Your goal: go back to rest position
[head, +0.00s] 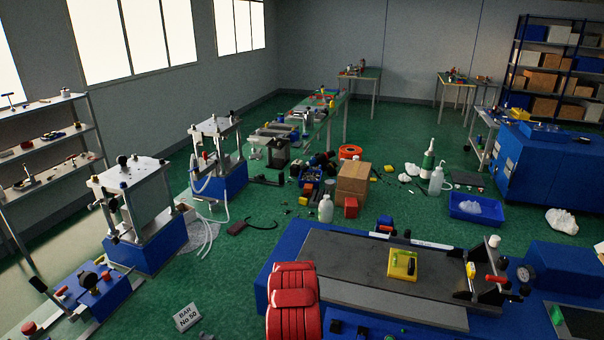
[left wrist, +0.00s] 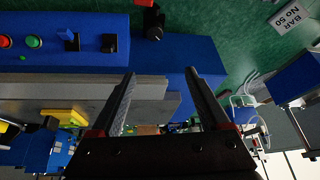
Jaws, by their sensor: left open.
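My left gripper (left wrist: 160,73) shows in the left wrist view with its two fingers spread apart and nothing between them. It is over the blue bench machine (left wrist: 75,40) with its grey bed. I cannot make out either gripper in the head view. The crimping bench (head: 265,285) fills the lower right of the head view, with a dark flat bed (head: 345,262). A yellow block with a green part on top (head: 403,263) sits on that bed. My right gripper is in neither view.
Two presses on blue bases (head: 145,245) (head: 222,180) stand at the left. Bottles, a cardboard box (head: 353,180) and a blue tray (head: 478,218) lie beyond.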

